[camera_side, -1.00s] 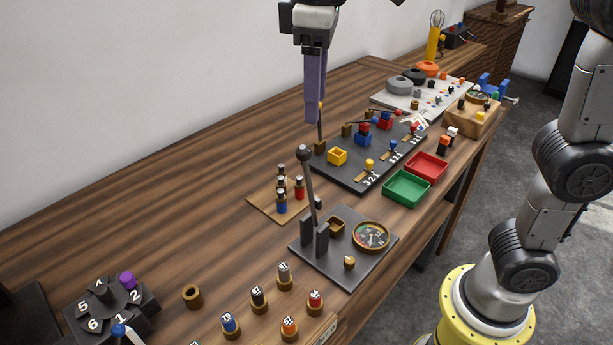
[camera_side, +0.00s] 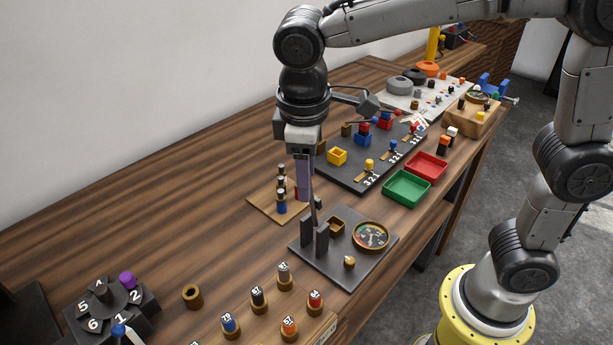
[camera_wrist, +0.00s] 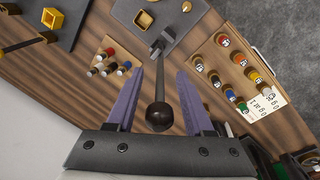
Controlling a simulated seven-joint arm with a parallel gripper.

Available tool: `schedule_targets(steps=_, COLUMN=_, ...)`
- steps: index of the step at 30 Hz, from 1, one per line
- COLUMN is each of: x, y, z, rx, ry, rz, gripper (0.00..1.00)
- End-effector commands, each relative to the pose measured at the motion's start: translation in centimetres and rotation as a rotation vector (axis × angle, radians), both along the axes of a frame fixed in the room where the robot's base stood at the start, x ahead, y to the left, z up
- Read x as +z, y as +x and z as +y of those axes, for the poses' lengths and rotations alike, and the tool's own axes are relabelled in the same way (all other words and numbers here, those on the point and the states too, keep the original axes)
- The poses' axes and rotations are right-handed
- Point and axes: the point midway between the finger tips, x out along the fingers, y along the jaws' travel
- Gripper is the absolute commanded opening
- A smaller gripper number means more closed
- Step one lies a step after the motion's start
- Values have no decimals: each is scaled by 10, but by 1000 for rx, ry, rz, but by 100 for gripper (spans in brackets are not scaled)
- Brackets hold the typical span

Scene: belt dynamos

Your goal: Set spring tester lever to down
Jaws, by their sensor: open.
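The spring tester is a dark plate (camera_side: 352,271) with two upright posts, a round dial (camera_side: 370,236) and a small brass knob (camera_side: 349,262). Its lever (camera_side: 314,212) stands up from between the posts; its top is hidden behind my gripper in the side view. In the wrist view the lever's dark ball knob (camera_wrist: 159,114) lies between my two purple fingers. My gripper (camera_side: 304,198) points down over the lever. Its fingers (camera_wrist: 155,82) are apart, one on each side of the knob, with visible gaps to it.
A wooden board with several small cylinders (camera_side: 282,207) is just left of the lever. Green (camera_side: 407,187) and red (camera_side: 426,166) trays stand to the right. A rack of numbered pegs (camera_side: 289,326) lies in front. Bare table (camera_side: 150,215) is at the left.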

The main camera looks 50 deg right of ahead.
Motion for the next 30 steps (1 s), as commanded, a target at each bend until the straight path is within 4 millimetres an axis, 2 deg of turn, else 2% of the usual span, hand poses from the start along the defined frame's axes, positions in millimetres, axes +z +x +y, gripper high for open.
schedule_targets(steps=4, x=-9, y=0, z=-1, rx=0, ry=-1, rz=1, gripper=52)
schedule_targets(steps=12, x=-10, y=1, z=-1, rx=0, ry=0, rz=0, gripper=52)
schedule_targets(steps=14, x=-10, y=1, z=-1, rx=0, ry=0, rz=0, gripper=45)
schedule_targets(steps=21, x=-9, y=1, z=-1, rx=0, ry=0, rz=0, gripper=2)
schedule_targets(steps=30, x=-9, y=1, z=-1, rx=0, ry=0, rz=0, gripper=0)
